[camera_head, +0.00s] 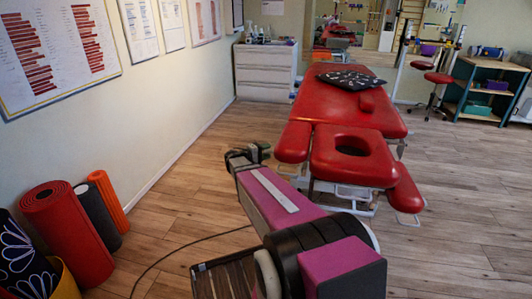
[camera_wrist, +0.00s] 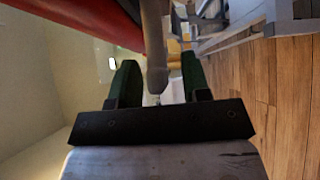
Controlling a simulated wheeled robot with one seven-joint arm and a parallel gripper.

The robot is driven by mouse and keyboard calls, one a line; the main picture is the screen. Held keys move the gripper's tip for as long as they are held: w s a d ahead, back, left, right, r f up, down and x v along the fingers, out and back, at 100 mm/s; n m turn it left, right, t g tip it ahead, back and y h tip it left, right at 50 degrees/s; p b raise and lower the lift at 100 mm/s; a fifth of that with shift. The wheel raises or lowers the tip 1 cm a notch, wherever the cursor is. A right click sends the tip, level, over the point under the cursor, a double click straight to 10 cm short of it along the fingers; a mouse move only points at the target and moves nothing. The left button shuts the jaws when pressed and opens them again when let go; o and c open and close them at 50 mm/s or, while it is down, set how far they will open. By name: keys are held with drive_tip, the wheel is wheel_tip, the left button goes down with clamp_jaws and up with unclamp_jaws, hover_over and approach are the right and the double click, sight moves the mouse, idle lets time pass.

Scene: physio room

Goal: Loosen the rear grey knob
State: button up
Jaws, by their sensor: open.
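The red treatment table (camera_head: 340,110) stands ahead of me, with a padded headrest that has a face hole. My gripper (camera_head: 262,150) is beside the left front pad of the table, at the end of my outstretched arm. In the wrist view my gripper (camera_wrist: 159,62) is open, with two green fingers apart. A grey rounded piece (camera_wrist: 156,45), perhaps the rear grey knob, hangs between the fingers with visible gaps on both sides. I cannot tell its depth or any contact. No knob can be made out in the head view.
A red pad edge (camera_wrist: 85,22) runs above the fingers on the left, and a light metal frame (camera_wrist: 240,40) is at the right. A white drawer cabinet (camera_head: 265,72) stands at the back. Rolled mats (camera_head: 68,230) stand by the left wall.

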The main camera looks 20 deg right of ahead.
clamp_jaws()
drive_tip(key=n+g+y, duration=0.1)
drive_tip(key=n+y, duration=0.1)
drive_tip(key=y, duration=0.1)
drive_tip(key=shift+n+g, duration=0.3)
drive_tip(key=shift+n, duration=0.1)
drive_tip(key=n+g+y, duration=0.2)
drive_tip(key=shift+w+y, duration=0.1)
drive_tip(key=shift+y, duration=0.3)
drive_tip(key=n+g+y, duration=0.2)
drive_tip(key=g, duration=0.1)
drive_tip(key=shift+n+y, duration=0.3)
drive_tip(key=shift+n+g+y, duration=0.6)
drive_tip(key=shift+g+y, duration=0.1)
drive_tip(key=shift+g, duration=0.4)
